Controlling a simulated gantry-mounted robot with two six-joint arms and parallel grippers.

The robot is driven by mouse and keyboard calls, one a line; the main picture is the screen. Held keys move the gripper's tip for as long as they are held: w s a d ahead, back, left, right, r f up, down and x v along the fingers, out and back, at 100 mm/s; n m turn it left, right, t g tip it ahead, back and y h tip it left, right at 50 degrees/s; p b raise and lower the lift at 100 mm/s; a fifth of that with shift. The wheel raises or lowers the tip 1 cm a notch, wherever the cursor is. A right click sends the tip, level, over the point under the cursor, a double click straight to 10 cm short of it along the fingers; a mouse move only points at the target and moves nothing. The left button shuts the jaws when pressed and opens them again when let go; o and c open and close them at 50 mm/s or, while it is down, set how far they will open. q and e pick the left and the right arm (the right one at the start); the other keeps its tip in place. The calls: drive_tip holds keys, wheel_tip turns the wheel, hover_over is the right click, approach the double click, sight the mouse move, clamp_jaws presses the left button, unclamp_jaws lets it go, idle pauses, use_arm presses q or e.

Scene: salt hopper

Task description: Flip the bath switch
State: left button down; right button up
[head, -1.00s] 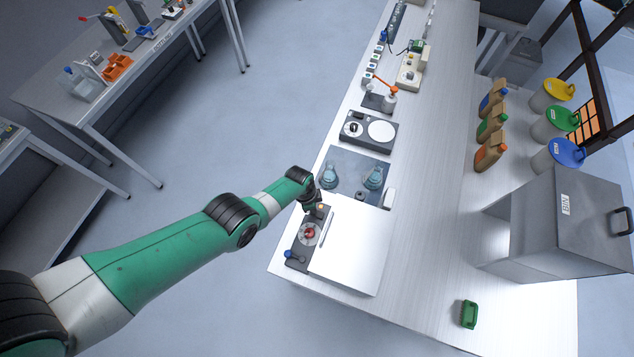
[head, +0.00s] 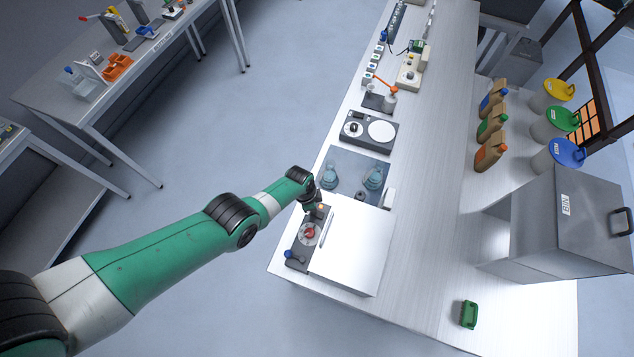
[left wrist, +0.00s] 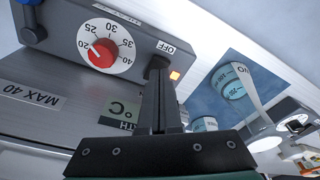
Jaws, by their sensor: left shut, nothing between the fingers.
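The bath is a white-lidded box (head: 352,243) at the near end of the bench, with a dark control panel (head: 299,252) along its left side. The panel has a red dial (left wrist: 103,53) on a scale from 20 to 40. At the panel's end are a dark switch (left wrist: 158,62), an OFF label (left wrist: 166,47) and a glowing orange lamp (left wrist: 175,76). My left gripper (left wrist: 158,78) is shut and empty, its tips at the switch; I cannot tell if they touch it. The tips partly hide the switch, so its position is unclear. My right gripper is not in view.
Two blue-ringed flasks (head: 330,176) (head: 373,178) stand on a dark mat just beyond the bath. A black stirrer plate (head: 369,132) lies farther along. A grey bin (head: 560,225) stands at the right. The bench between bath and bin is mostly clear.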

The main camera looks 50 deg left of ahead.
use_arm(q)
drive_tip(key=shift+f+b, duration=0.9)
drive_tip(key=shift+b, duration=0.05)
idle(0.7)
idle(0.4)
drive_tip(key=w+r+n+t+y+p, duration=0.1)
drive_tip(key=w+r+t, duration=0.6)
drive_tip(key=w+r, duration=1.15)
drive_tip(key=w+d+r+n+t, duration=0.1)
drive_tip(key=w+r+t, duration=0.15)
drive_tip(key=r, duration=0.85)
drive_tip(key=w+d+r+n+t, duration=0.1)
drive_tip(key=w+r+t, duration=0.15)
drive_tip(key=r, duration=0.85)
drive_tip(key=s+d+r+t+p, duration=0.1)
drive_tip(key=s+d+r+t, duration=0.15)
drive_tip(key=r, duration=0.65)
drive_tip(key=s+d+r+n+t, duration=0.1)
drive_tip(key=s+r+t, duration=0.2)
drive_tip(key=r, duration=0.7)
drive_tip(key=s+d+r+t+p, duration=0.1)
drive_tip(key=s+r+t, duration=0.15)
drive_tip(key=r, duration=0.65)
drive_tip(key=s+d+r+n+t+h, duration=0.2)
drive_tip(key=s+r+t, duration=0.4)
drive_tip(key=s+r, duration=0.9)
drive_tip(key=s, duration=0.3)
